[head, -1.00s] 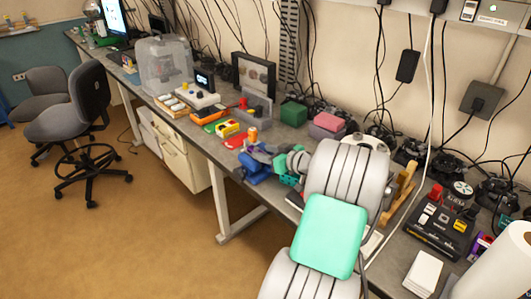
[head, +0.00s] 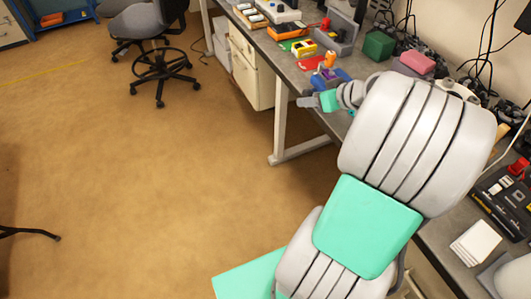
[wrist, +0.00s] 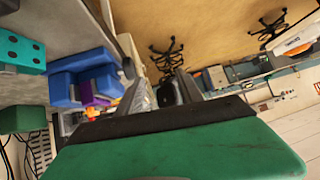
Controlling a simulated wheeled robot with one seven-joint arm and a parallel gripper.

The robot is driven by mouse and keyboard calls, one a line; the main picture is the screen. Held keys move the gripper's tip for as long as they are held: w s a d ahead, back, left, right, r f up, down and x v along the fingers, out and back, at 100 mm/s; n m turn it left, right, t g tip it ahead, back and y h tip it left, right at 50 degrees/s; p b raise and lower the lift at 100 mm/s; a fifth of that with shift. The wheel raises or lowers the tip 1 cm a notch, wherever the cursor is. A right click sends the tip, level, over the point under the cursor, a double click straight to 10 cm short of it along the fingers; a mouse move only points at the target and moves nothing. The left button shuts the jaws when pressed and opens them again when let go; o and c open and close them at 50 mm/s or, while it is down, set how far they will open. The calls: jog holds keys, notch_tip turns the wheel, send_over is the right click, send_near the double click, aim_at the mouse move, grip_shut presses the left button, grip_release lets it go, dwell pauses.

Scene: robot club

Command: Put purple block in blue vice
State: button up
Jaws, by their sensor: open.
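The blue vice (head: 342,75) stands near the front edge of the bench, partly hidden behind my arm's end in the head view. It also shows at the left in the wrist view (wrist: 68,88). The small purple block (wrist: 87,94) shows among the vice's blue parts there; how deep it sits between the jaws I cannot tell. A bit of purple also shows at the vice in the head view (head: 318,81). My gripper (head: 303,102) is off the bench's front edge, beside the vice and apart from it. Its two fingers (wrist: 160,88) are spread, with nothing between them.
A red piece (head: 312,63), a yellow block (head: 303,48) and an orange-handled tool (head: 330,59) lie close behind the vice. A green box (head: 379,45) and a pink-topped block (head: 416,62) stand farther back.

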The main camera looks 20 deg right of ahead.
jog(key=s+a+f+g, duration=0.2)
jog(key=a+g, duration=0.2)
jog(key=a, duration=1)
jog(key=s+a+f+m+g+h, duration=0.1)
jog(key=s+a+g+h, duration=0.1)
jog(key=s+a, duration=0.7)
jog(key=shift+s+g, duration=0.4)
jog(key=shift+s, duration=0.65)
